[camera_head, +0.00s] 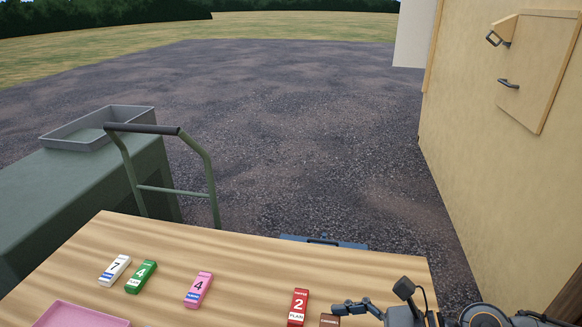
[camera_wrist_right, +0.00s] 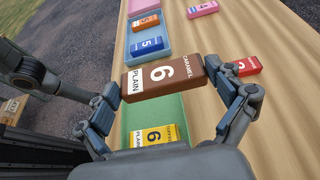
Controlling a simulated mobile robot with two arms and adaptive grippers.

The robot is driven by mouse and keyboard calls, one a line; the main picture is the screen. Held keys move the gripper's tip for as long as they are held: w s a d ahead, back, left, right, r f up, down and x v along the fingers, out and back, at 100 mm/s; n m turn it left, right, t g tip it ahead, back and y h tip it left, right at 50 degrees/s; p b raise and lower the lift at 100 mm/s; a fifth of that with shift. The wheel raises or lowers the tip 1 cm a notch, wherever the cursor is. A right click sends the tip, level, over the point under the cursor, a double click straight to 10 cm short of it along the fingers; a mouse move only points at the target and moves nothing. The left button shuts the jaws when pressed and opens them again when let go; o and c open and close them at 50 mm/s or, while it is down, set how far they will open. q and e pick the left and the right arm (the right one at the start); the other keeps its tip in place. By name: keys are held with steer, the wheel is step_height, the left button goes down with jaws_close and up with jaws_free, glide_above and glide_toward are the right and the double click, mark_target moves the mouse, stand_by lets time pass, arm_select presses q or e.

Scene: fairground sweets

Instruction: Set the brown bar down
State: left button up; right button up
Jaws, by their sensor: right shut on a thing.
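The brown bar (camera_wrist_right: 150,78), printed with a 6, "PLAIN" and "CARAMEL", lies crosswise between the fingers of my right gripper (camera_wrist_right: 162,88) in the right wrist view. The gripper is shut on it, one finger at each end. In the head view, a small part of the brown bar (camera_head: 329,320) shows at the bottom edge, just right of the red bar, beside my right gripper (camera_head: 350,309). I cannot tell whether the bar touches anything below it. My left gripper is not in view.
The wooden table (camera_head: 240,265) bears a white bar (camera_head: 115,270), green bar (camera_head: 141,277), pink bar (camera_head: 198,290) and red bar (camera_head: 298,307). In the wrist view, a green tray (camera_wrist_right: 118,128) holds a yellow bar (camera_wrist_right: 153,136); a blue tray (camera_wrist_right: 166,60) holds orange and blue bars.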

steer(key=w+a+r+n+g, duration=0.1)
steer(key=w+a+r, duration=0.1)
steer(key=a+r, duration=0.3)
steer(key=d, duration=0.2)
steer(key=w+d+m+t, duration=0.1)
steer(key=d, duration=0.1)
steer(key=d+m+t, duration=0.1)
steer(key=shift+w+d+r, duration=0.35)
steer(key=shift+d, duration=0.05)
steer(key=d+f+m+t+h, duration=0.2)
steer(key=d+f+m+t, duration=0.1)
steer(key=d, duration=0.4)
steer(key=shift+w+d+f, duration=0.15)
steer(key=shift+d+f, duration=0.15)
steer(key=shift+f, duration=0.25)
